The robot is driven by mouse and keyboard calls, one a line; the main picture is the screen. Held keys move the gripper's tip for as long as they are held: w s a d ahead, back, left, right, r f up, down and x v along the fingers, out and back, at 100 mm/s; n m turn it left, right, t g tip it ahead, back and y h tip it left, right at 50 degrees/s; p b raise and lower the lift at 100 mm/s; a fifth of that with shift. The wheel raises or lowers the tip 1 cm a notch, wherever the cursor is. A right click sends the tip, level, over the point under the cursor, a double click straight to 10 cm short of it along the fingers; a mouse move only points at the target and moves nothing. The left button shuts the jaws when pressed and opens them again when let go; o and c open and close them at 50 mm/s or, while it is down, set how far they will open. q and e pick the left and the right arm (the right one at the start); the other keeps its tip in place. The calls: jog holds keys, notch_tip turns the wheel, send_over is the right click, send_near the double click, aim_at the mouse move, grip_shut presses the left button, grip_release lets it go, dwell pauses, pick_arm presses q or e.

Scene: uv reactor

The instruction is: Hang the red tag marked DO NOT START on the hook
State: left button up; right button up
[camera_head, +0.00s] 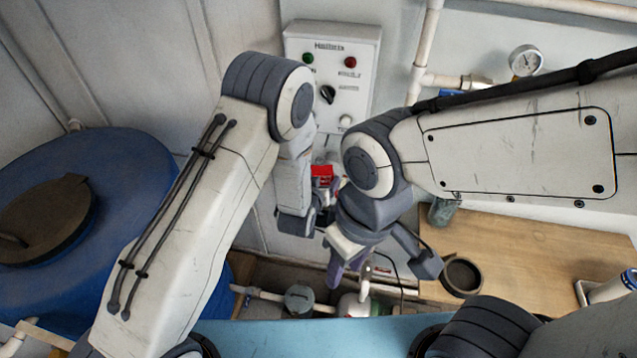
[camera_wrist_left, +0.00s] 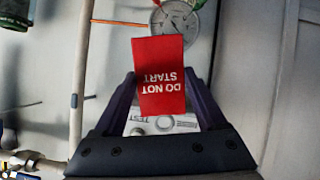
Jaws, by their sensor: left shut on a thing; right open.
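The red tag (camera_wrist_left: 161,78) reads DO NOT START, upside down in the left wrist view. My left gripper (camera_wrist_left: 160,85) is shut on it, one finger on each side. In the head view the red tag (camera_head: 322,174) is a small patch below the control box, at my left gripper (camera_head: 318,200), partly hidden by my arms. My right gripper (camera_head: 350,268) is open and lower, its fingers pointing down, apart from the tag. I cannot make out the hook in either view.
A white control box (camera_head: 331,62) with lights and a black knob is on the wall above the tag. A blue barrel (camera_head: 120,180) stands at left. A wooden bench top (camera_head: 540,265) with a dark cup (camera_head: 462,276) is at right. Pipes run low behind my right gripper.

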pick_arm(q)
jog(key=w, duration=0.3)
jog(key=w+d+f+b, duration=0.1)
jog(key=w, duration=0.1)
jog(key=w+d+b, duration=0.1)
jog(key=w, duration=0.2)
jog(key=shift+w+f, duration=0.25)
jog(key=shift+w, duration=0.05)
dwell(0.6)
dwell(0.6)
jog(key=o, duration=1.3)
jog(key=shift+c, duration=0.2)
